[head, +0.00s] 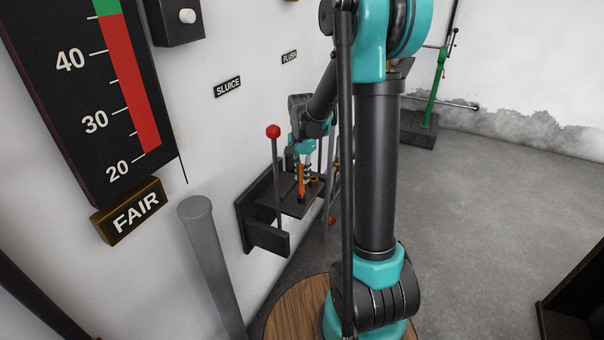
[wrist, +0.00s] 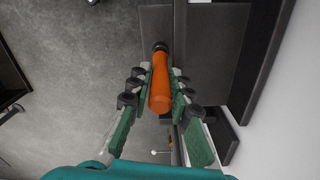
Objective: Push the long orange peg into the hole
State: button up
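The long orange peg (head: 301,181) stands about upright at the dark wall shelf (head: 293,206). In the wrist view the peg (wrist: 160,84) runs between the two green-padded fingers, its far end at a dark round collar or opening (wrist: 160,47). I cannot tell whether its tip sits in the hole or just touches there. My gripper (wrist: 160,76) is closed in on the peg from both sides, the fingertips against it. In the head view my gripper (head: 301,166) is small and partly hidden by the arm.
A lever with a red knob (head: 273,132) rises left of the shelf. A small brass piece (head: 315,181) is right of the peg. A grey post (head: 208,255) stands in front. The wall is close on the shelf's left; open floor (head: 490,210) lies to the right.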

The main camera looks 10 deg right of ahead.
jog(key=o, duration=0.4)
notch_tip(320, 180, up, 12)
dwell(0.6)
jog(key=shift+c, duration=0.4)
